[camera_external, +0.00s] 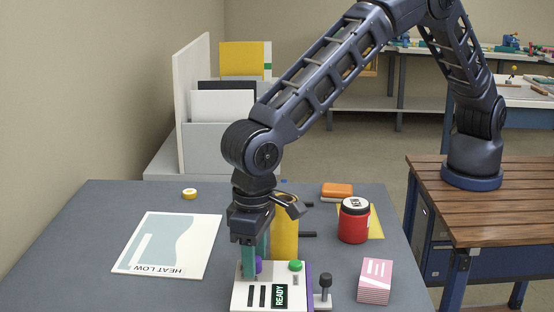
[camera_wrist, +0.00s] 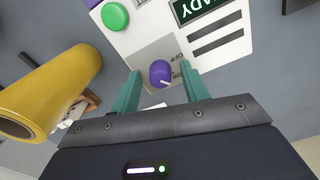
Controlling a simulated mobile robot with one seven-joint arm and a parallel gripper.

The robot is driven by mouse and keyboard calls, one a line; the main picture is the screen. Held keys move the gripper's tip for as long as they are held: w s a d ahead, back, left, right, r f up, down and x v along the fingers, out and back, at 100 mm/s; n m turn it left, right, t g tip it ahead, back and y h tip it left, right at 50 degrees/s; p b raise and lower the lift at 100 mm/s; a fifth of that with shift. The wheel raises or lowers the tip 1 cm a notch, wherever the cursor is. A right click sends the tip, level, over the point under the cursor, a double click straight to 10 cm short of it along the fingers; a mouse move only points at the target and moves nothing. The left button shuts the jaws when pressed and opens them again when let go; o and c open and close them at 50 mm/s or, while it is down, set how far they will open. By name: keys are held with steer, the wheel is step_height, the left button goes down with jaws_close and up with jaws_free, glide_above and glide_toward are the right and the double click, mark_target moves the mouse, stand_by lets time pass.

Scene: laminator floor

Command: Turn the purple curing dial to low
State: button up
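The purple curing dial (camera_wrist: 160,72) sits on a grey patch of the white control box (camera_wrist: 122,38). A pale pointer mark shows on its side nearest the gripper; small lettering beside it is too partial to read surely. In the external view the dial (camera_external: 259,267) is partly hidden by a finger. My gripper (camera_wrist: 161,74) points down over the box, with one teal finger on each side of the dial. Gaps show between fingers and dial in the wrist view, so it is open. The gripper also shows in the external view (camera_external: 255,274).
The box carries a green button (camera_external: 295,265), a READY display (camera_external: 280,296) and a black-knobbed lever (camera_external: 326,281). A yellow roll (camera_external: 285,235) stands close behind. A HEAT LOW sheet (camera_external: 170,245) lies left. A red jar (camera_external: 354,222) and pink-striped block (camera_external: 375,281) stand right.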

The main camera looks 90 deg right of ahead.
step_height(320, 180, up, 11)
stand_by(0.8)
steer(key=s+d+r, duration=0.1)
steer(key=d+r, duration=0.6)
steer(key=d, duration=0.3)
steer(key=s+d+r, duration=0.1)
steer(key=d+r, duration=0.6)
steer(key=d, duration=0.2)
steer(key=s+d+r+n+t+y, duration=0.1)
steer(key=s+d+r, duration=0.3)
steer(key=d, duration=0.4)
steer(key=s+d+r+t, duration=0.1)
steer(key=s+d+r, duration=0.25)
steer(key=d, duration=0.45)
steer(key=s+d+r+n+t, duration=0.1)
steer(key=s+d, duration=1.2)
steer(key=s, duration=0.2)
steer(key=s+d+f, duration=0.2)
steer(key=s+d, duration=0.1)
steer(key=s, duration=0.4)
steer(key=s+d+f+n+t+h, duration=0.1)
steer(key=s+d+f, duration=0.2)
steer(key=s, duration=0.4)
steer(key=shift+s+d+t, duration=0.3)
steer(key=shift+s+d, duration=0.1)
steer(key=shift+d, duration=0.4)
